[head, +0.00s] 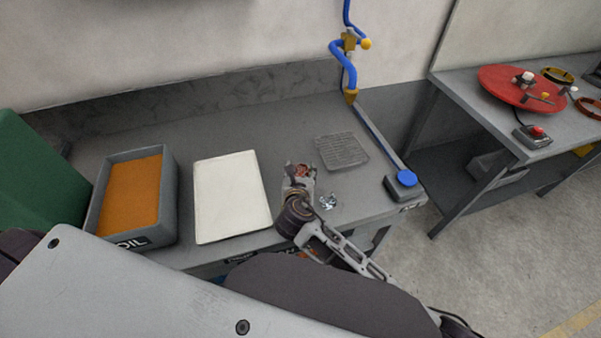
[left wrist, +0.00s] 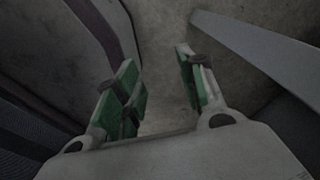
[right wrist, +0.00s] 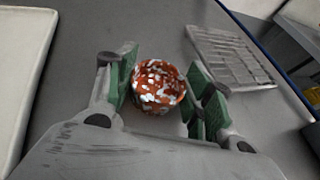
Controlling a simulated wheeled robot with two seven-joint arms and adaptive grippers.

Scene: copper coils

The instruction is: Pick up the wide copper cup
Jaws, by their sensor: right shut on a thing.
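The wide copper cup (right wrist: 158,87) is a short round orange-copper piece with bright white speckles. In the right wrist view it sits between the green pads of my right gripper (right wrist: 161,72), which is shut on it. In the head view the cup (head: 302,170) shows small and reddish between the fingertips of my right gripper (head: 300,174), over the front part of the grey bench. I cannot tell whether it touches the bench. My left gripper (left wrist: 157,66) is open and empty in the left wrist view, over bare floor.
A white board (head: 231,197) lies left of the right gripper, with a grey bin of orange material (head: 168,190) beyond it. A wire rack (head: 341,150) lies to the back right. Small shiny bits (head: 328,201) lie close right of the gripper.

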